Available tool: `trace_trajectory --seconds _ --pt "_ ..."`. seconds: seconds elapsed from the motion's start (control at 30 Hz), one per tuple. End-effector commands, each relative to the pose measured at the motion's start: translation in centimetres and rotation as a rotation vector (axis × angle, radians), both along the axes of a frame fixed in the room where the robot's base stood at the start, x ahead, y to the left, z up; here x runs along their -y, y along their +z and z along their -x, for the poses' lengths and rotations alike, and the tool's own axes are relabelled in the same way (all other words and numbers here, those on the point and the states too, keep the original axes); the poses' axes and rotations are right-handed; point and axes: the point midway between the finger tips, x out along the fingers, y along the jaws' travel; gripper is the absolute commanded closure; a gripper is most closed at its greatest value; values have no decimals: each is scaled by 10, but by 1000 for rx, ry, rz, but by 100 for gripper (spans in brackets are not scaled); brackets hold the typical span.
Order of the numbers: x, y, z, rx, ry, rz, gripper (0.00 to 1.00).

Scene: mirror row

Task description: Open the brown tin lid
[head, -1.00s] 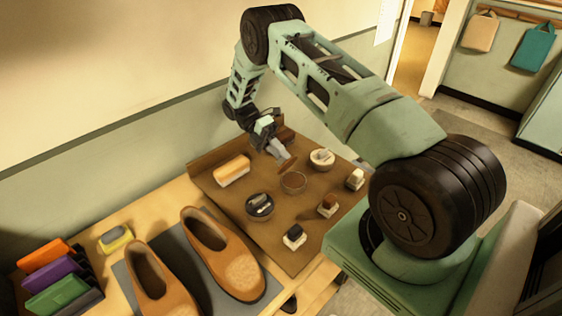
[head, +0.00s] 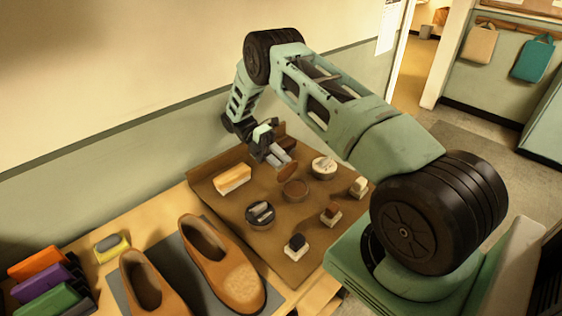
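The brown tin (head: 295,191) sits near the middle of the brown board, and dark brown shows inside its round rim. Its brown lid (head: 288,171) stands tilted up at the far side of the tin, just below my fingertips. My gripper (head: 281,160) reaches down from the upper left, its pale fingers close beside the lid. The view is too small to tell whether the fingers touch the lid or how far apart they are.
A dark tin (head: 260,215) and a pale tin (head: 323,167) stand either side of the brown tin. A wood-backed brush (head: 232,180) lies to the left. Several small daubers (head: 297,246) line the board's right side. Brown shoes (head: 222,264) stand at the front on a grey mat.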

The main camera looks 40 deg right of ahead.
Motion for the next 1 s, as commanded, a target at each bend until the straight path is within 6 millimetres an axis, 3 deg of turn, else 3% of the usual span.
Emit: trace_trajectory --seconds 0.27,0.47,0.6,0.63,0.67,0.8,1.0 --pt "0 3 0 0 0 0 67" --pt "0 30 0 3 0 1 67" --pt "0 59 -1 3 0 2 40" --pt "0 65 -1 3 0 2 61" --pt "0 70 -1 3 0 2 67" --pt "0 94 0 -1 1 2 67" --pt "0 102 0 0 1 1 67"
